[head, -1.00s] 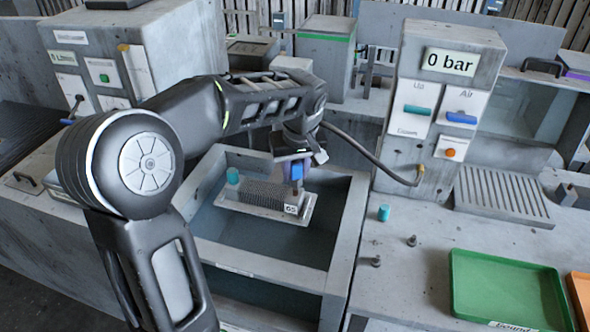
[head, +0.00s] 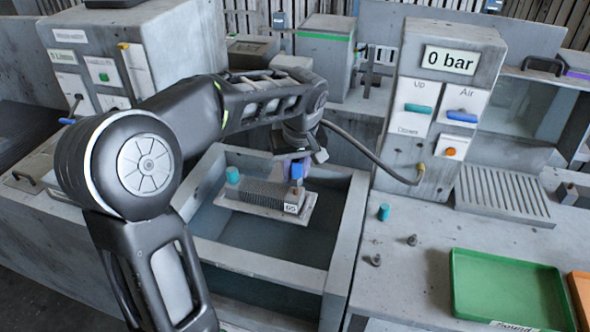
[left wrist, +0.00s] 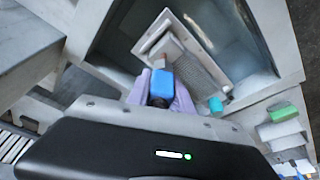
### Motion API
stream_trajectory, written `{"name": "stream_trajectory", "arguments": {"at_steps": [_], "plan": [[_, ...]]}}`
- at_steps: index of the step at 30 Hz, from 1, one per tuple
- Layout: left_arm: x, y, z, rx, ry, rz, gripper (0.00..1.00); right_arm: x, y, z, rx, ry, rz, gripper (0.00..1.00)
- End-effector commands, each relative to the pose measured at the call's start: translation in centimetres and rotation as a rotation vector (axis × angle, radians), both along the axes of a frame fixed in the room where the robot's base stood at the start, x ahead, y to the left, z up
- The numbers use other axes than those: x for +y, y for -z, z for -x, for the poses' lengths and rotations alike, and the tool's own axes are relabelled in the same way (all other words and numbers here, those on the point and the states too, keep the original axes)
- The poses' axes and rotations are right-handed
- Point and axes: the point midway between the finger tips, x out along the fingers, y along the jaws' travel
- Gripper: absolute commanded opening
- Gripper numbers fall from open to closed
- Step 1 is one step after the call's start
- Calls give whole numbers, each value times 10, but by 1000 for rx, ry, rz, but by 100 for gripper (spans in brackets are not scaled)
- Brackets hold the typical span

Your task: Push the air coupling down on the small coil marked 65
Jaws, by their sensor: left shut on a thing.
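The small coil (head: 255,196), a grey finned block with a label reading 65, lies on a light plate (head: 275,220) inside the tank. A teal cap (head: 232,175) stands at its left end. My left gripper (head: 295,172) is shut on the blue air coupling (head: 297,171), over the coil's right end. In the left wrist view the pale purple fingers (left wrist: 160,92) hold the blue coupling (left wrist: 160,82) close to the end of the finned coil (left wrist: 190,62). I cannot tell whether the coupling is seated on it. My right gripper is not in view.
The tank walls (head: 345,240) surround the plate. A dark hose (head: 370,155) runs from the 0 bar panel (head: 440,90) toward my left gripper. A loose teal cap (head: 384,212), two small fittings (head: 411,240) and a green tray (head: 505,290) are on the bench at right.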

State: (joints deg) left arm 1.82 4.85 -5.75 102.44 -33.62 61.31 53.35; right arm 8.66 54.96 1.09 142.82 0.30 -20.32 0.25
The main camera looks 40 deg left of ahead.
Motion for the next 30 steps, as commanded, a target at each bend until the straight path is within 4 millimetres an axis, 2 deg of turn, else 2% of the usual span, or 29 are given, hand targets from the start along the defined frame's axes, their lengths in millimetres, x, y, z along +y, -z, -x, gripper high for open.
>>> {"name": "stream_trajectory", "arguments": {"at_steps": [10,22,30], "plan": [[0,0,0,-1,0,0,0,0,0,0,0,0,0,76],[0,13,0,-1,0,0,0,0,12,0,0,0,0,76],[0,13,0,-1,0,0,0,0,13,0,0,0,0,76]]}}
